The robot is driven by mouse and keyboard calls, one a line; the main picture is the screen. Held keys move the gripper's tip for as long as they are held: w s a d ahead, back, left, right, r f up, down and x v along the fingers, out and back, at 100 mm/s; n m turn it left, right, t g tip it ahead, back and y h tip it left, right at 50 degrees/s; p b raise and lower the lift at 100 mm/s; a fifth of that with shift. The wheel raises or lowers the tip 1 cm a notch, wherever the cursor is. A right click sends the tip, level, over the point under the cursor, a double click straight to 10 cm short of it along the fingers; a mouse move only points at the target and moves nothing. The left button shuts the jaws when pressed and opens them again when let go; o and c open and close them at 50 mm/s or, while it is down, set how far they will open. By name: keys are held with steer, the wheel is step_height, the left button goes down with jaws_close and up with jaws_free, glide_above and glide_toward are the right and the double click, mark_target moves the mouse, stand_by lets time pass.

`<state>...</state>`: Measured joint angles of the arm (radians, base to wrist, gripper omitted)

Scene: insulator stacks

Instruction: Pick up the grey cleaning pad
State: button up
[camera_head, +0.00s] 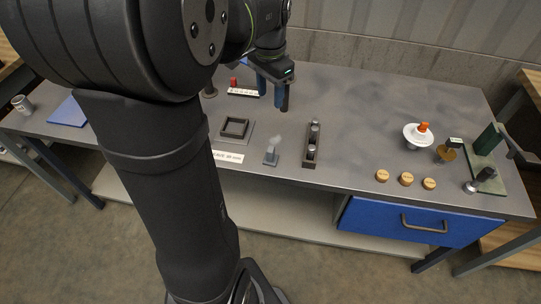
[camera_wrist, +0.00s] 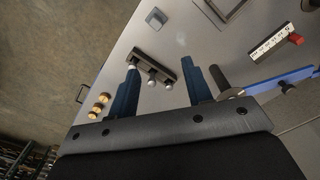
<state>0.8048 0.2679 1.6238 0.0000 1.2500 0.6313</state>
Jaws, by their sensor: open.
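A small grey block (camera_head: 271,158) with a paler upright part stands near the front edge of the table, just right of a white label strip. It looks like the grey cleaning pad, though its details are too small to be sure. In the wrist view, what seems to be the same grey block (camera_wrist: 156,19) lies near the top. My gripper (camera_head: 273,95) is open and empty over the back middle of the table, behind the block and well apart from it.
A dark rack (camera_head: 311,146) with metal pieces stands right of the block. A square frame (camera_head: 235,128) lies left of it. A red-ended white strip (camera_head: 243,92) lies behind. Several wooden discs (camera_head: 406,179) and a white insulator (camera_head: 417,136) are at right. The table between rack and insulator is clear.

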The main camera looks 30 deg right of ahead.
step_height(320, 180, down, 6)
steer(key=r+n, duration=0.1)
steer(key=n, duration=0.6)
glide_toward(271, 149)
steer(key=f, duration=0.6)
steer(key=shift+w+d+f, duration=0.1)
steer(key=shift+w+f, duration=0.15)
steer(key=shift+w, duration=0.15)
steer(key=shift+s+f, duration=0.2)
steer(key=shift+f, duration=1.2)
steer(key=shift+s+f, duration=0.15)
steer(key=shift+f, duration=1.2)
jaws_close()
steer(key=shift+r, duration=0.1)
